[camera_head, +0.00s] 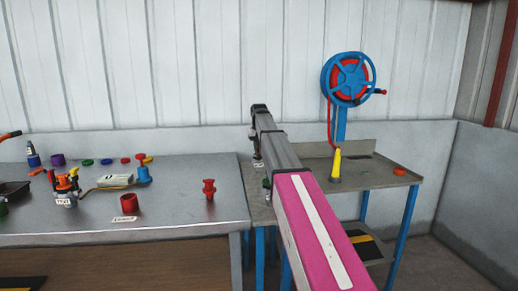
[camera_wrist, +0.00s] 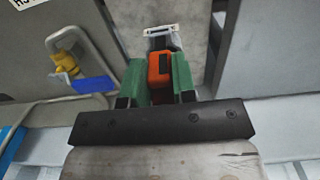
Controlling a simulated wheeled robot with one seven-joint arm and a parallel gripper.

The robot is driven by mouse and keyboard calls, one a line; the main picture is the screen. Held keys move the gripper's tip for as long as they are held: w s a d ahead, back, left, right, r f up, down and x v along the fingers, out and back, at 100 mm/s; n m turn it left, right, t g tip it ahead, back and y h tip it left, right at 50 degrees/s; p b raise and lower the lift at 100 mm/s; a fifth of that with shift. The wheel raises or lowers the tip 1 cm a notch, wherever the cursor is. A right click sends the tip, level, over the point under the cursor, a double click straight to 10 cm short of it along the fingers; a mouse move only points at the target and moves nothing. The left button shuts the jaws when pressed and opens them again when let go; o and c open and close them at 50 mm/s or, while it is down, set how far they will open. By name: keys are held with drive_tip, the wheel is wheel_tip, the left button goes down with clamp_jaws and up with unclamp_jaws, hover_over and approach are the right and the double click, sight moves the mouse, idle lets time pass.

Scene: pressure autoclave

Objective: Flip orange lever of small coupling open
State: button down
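In the wrist view, the orange lever (camera_wrist: 160,68) stands between the two green fingers of my gripper (camera_wrist: 159,72). It fills the gap between them, and both fingers appear to press on its sides. A dark slot shows on the lever's face. A pale metal bracket (camera_wrist: 161,30), perhaps part of the small coupling, shows just beyond the fingertips. The rest of the coupling is hidden by the gripper and the lever. In the head view, my arm covers the spot, and neither the lever nor the fingers can be made out clearly.
In the wrist view, a yellow fitting (camera_wrist: 66,65) with a bent grey tube and a blue piece (camera_wrist: 94,85) lies left of my gripper. In the head view, a steel bench (camera_head: 180,205) carries several coloured parts; a blue handwheel (camera_head: 347,79) stands at right.

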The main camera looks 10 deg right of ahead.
drive_tip(key=shift+s, duration=0.1)
drive_tip(key=s+f+t, duration=0.3)
drive_tip(key=s+t, duration=0.2)
drive_tip(key=t, duration=0.5)
drive_tip(key=shift+s, duration=0.4)
idle(0.5)
drive_tip(key=c, duration=0.9)
unclamp_jaws()
